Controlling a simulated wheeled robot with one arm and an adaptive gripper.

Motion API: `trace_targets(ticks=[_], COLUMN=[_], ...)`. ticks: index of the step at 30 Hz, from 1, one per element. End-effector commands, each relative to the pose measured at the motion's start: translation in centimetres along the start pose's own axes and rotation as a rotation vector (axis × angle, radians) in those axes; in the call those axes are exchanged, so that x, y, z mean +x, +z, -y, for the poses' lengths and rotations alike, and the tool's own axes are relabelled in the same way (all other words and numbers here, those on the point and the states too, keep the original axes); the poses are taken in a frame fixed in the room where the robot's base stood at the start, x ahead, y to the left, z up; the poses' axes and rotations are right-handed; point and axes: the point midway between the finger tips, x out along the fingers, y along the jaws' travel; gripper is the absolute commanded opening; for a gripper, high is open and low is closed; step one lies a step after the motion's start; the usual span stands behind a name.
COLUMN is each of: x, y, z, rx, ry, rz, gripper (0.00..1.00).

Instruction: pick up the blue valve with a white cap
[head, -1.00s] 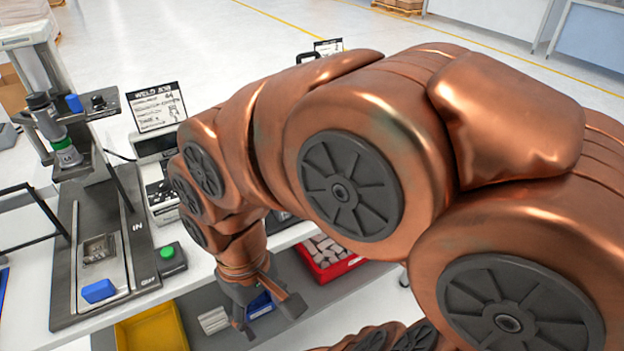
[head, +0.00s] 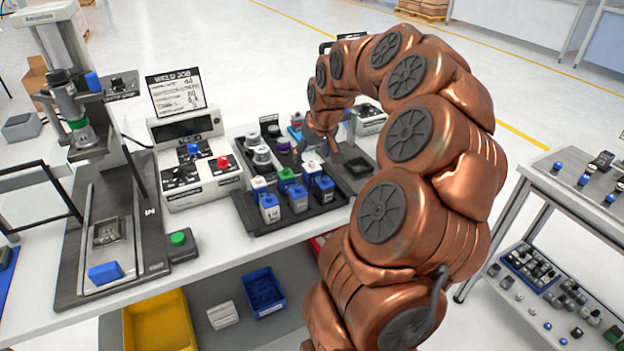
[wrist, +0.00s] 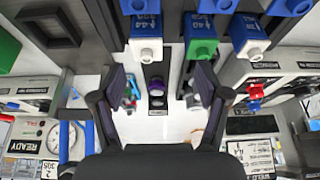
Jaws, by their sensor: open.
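Several blue valves stand in a dark tray (head: 245,212) on the bench in the head view. I cannot tell which is the one meant. My gripper (head: 326,150) is over the tray's back right part, partly hidden by my arm. In the wrist view its fingers (wrist: 160,88) are spread, with nothing held between them.
A control box with red and blue knobs (head: 194,172) and a sign (head: 175,92) stand left of the tray. A press (head: 85,130) is further left. A yellow bin (head: 160,325) and blue bin (head: 263,290) sit below. A shelf cart (head: 560,200) is at right.

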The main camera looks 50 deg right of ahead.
Motion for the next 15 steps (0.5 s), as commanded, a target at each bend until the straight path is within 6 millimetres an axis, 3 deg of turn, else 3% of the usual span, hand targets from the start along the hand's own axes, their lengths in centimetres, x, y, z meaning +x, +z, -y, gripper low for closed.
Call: trace_targets(ticks=[4,15], x=[0.8,3.3], y=[-0.1,-0.3], z=[-1.8,-1.9], rx=[0.021,0.021], ry=[0.014,0.015], rz=[-0.010,-0.010], gripper=[0.75,0.75])
